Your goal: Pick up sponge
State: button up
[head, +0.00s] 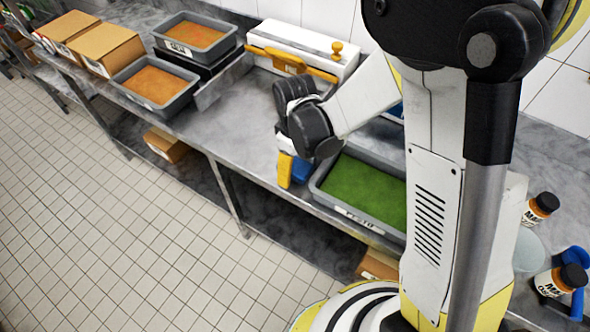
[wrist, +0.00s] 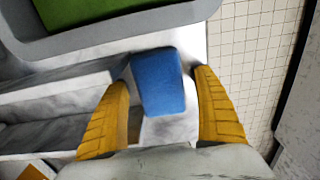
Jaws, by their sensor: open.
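The sponge (wrist: 158,82) is a blue block lying on the steel counter near its front edge. In the wrist view it sits between the two yellow fingers of my gripper (wrist: 165,112), with the left finger close to its side and a gap on the right. In the head view the blue sponge (head: 301,169) shows just beside the yellow fingers of my gripper (head: 290,172), partly hidden by them. My gripper is open and points down at the counter.
A grey tray of green filling (head: 318,187) stands right beside the sponge. Trays of orange filling (head: 118,80) and cardboard boxes (head: 108,42) are at the left. A white machine with a yellow handle (head: 350,62) is behind. Jars (head: 541,207) stand at the right.

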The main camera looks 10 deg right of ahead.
aim_at(294, 165)
jog(key=c, duration=1)
jog(key=shift+c, duration=0.2)
jog(key=shift+a+r+p, duration=0.2)
jog(key=shift+r+p, duration=0.25)
jog(key=shift+r, duration=0.05)
notch_tip(294, 165, up, 10)
jog(key=p, duration=0.3)
jog(key=w+a+p, duration=0.1)
jog(key=w+a, duration=0.1)
jog(key=a, duration=0.7)
jog(key=w+a+p, duration=0.1)
jog(key=w+a, duration=0.2)
jog(key=a, duration=0.7)
jog(key=shift+w+r, duration=0.15)
jog(key=shift+r, duration=0.05)
